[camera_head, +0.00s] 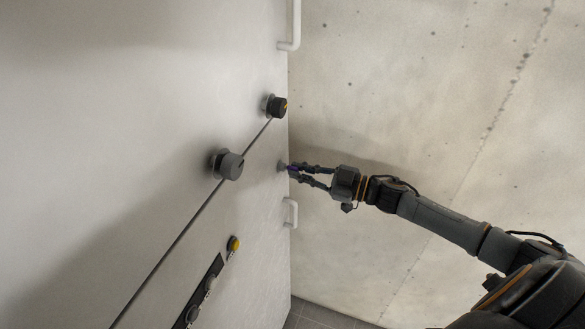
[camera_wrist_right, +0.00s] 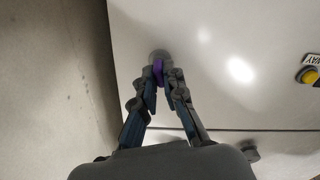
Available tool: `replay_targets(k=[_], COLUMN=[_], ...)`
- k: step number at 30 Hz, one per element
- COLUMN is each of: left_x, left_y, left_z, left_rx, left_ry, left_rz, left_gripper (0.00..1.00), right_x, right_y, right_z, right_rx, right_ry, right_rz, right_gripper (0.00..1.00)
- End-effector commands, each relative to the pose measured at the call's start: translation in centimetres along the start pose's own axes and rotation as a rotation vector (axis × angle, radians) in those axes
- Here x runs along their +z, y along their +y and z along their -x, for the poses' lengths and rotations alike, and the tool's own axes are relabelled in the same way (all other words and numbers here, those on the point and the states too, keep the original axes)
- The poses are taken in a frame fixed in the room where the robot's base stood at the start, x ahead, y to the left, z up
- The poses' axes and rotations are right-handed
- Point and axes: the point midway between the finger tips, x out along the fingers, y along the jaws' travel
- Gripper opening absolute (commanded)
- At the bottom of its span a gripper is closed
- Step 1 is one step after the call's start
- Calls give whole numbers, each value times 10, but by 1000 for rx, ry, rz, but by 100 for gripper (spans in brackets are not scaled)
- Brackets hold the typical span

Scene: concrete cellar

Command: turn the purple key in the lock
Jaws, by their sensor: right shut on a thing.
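The purple key (camera_wrist_right: 158,68) sits in a round grey lock (camera_wrist_right: 159,55) on the pale panel, seen in the right wrist view. In the head view the lock (camera_head: 282,166) is near the panel's right edge, and only a little of the purple key (camera_head: 292,169) shows between the fingers. My right gripper (camera_head: 296,173) is at the key with its fingers shut on it; it also shows in the right wrist view (camera_wrist_right: 164,78). The fingers partly hide the key, and I cannot tell its exact turn angle. My left gripper is not in view.
The pale panel (camera_head: 90,110) carries a black knob (camera_head: 277,106), a grey knob (camera_head: 230,165), a yellow button (camera_head: 234,243) and a dark strip (camera_head: 206,290) with buttons. White handles (camera_head: 291,213) stand out at its right edge. A concrete wall (camera_head: 430,100) lies beyond.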

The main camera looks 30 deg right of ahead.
Motion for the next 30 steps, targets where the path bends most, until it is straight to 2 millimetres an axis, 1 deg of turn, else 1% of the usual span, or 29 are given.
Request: replay_targets(k=[3,9,12,17,20,21,23,24,25,30], left_x=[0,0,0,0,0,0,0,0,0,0], left_y=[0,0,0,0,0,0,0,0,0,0], left_z=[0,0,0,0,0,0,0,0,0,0], left_rx=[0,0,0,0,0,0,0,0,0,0], left_ry=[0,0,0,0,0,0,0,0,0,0], left_rz=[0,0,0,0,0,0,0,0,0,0], left_gripper=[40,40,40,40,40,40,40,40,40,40], right_x=[0,-1,-1,0,0,0,0,0,0,0], right_y=[0,0,0,0,0,-1,-1,-1,-1,0], right_z=[0,0,0,0,0,0,0,0,0,0], right_rx=[-1,-2,-1,-1,-2,-2,-1,-1,-1,-1], right_ry=[1,1,2,2,0,1,1,1,1,1], right_rz=[-23,-272,-302,-300,-352,-379,-374,-373,-373,-372], right_gripper=[0,0,0,0,0,12,24,32,37,37])
